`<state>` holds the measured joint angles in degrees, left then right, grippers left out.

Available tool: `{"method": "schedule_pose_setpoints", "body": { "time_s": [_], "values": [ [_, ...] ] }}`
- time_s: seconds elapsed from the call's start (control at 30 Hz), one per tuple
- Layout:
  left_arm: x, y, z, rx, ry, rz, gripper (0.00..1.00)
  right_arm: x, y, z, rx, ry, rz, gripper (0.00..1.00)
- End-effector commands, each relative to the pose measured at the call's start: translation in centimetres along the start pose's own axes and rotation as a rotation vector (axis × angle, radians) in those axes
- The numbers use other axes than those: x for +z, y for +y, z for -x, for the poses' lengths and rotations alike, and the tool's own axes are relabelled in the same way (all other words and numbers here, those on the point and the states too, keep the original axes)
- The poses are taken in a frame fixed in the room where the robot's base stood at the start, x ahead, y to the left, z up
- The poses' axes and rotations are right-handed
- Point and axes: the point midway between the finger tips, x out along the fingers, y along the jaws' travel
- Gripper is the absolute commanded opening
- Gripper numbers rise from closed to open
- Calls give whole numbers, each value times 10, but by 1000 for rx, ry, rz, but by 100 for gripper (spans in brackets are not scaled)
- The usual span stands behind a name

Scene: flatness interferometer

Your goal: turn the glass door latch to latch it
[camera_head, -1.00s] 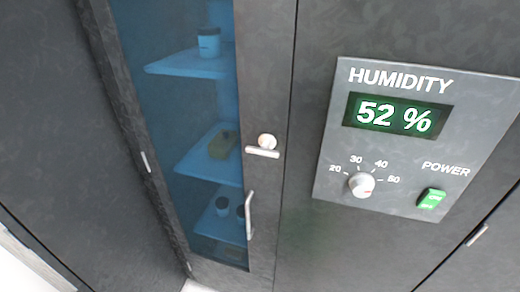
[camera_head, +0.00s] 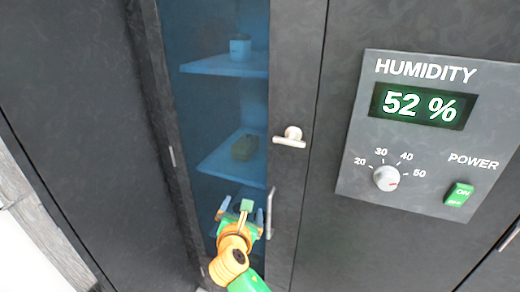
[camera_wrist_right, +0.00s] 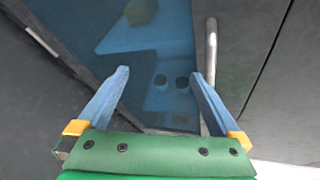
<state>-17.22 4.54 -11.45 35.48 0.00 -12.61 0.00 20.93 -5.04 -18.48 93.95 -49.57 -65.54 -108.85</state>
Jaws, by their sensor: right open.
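The glass door latch (camera_head: 289,141) is a pale bar on a round pivot, on the dark frame of the glass door (camera_head: 212,110). The bar lies nearly horizontal, tilted slightly down to the right. My right gripper (camera_head: 241,208) is in front of the lower glass, below and left of the latch, with its blue fingers pointing up. In the right wrist view it is open (camera_wrist_right: 160,75) with nothing between the fingers. The latch does not show in that view. My left gripper is not in view.
A vertical door handle (camera_head: 270,213) stands just right of my right gripper, and also shows in the wrist view (camera_wrist_right: 211,60). The humidity panel (camera_head: 420,150) is to the right, with a dial (camera_head: 387,178) and green power switch (camera_head: 459,194). Shelves with small items show behind the glass.

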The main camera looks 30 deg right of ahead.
Motion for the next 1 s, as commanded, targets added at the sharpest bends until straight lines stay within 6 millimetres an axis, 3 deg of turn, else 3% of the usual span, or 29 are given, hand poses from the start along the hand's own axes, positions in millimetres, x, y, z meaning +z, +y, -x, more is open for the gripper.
{"method": "schedule_pose_setpoints", "body": {
  "time_s": [0.17,0.3,0.4,0.5,0.57,0.8,1.0],
  "values": [
    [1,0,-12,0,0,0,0,80,11,28,-48,-195,149,100],
    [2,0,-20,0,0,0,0,142,3,65,-147,-327,248,100],
    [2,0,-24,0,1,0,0,170,-8,89,-218,-376,289,100],
    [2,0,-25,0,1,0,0,187,-18,104,-269,-398,312,100],
    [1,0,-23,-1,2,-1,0,194,-22,103,-283,-400,320,100],
    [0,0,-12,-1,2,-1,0,214,-31,61,-285,-398,325,100],
    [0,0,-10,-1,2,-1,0,220,-34,45,-279,-398,322,100]
  ]
}}
